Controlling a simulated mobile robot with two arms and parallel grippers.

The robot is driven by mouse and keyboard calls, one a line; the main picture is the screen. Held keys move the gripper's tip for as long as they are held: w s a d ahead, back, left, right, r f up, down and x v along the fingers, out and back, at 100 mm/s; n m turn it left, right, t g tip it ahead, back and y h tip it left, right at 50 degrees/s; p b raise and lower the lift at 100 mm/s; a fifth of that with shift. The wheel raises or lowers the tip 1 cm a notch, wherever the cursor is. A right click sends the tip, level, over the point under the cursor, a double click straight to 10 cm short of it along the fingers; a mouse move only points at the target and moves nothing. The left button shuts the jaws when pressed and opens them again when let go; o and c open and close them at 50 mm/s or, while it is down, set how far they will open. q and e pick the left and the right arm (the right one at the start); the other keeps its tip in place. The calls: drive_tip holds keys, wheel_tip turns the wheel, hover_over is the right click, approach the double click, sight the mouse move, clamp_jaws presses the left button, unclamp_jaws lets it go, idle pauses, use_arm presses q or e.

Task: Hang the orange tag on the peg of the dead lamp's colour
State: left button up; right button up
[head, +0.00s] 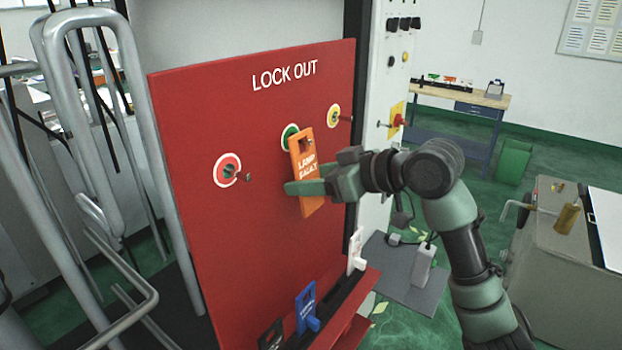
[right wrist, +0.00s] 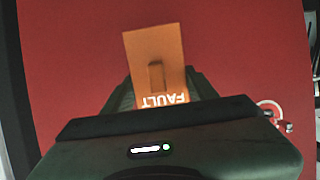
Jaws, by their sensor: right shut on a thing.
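The orange tag (head: 308,165), lettered with FAULT, is upright in front of the red LOCK OUT board (head: 200,245). My right gripper (head: 309,188) is shut on its lower part; the tag also shows in the right wrist view (right wrist: 155,50). The tag's top, with its hole, overlaps the green-marked peg place (head: 290,133) and hides part of it. I cannot tell whether the peg is through the hole. The red-marked peg (head: 229,171) is to the left, the yellow-marked peg (head: 335,116) to the right; both are bare. No lamp is clearly readable as dead. My left gripper is out of view.
A ledge (head: 350,290) at the board's foot holds white (head: 356,250), blue (head: 305,300) and black (head: 270,335) tags. Bent grey pipes (head: 125,120) stand left of the board. A grey cart (head: 560,270) stands at the right.

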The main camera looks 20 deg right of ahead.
drive_tip(key=o, duration=1.4)
drive_tip(key=shift+o, duration=0.2)
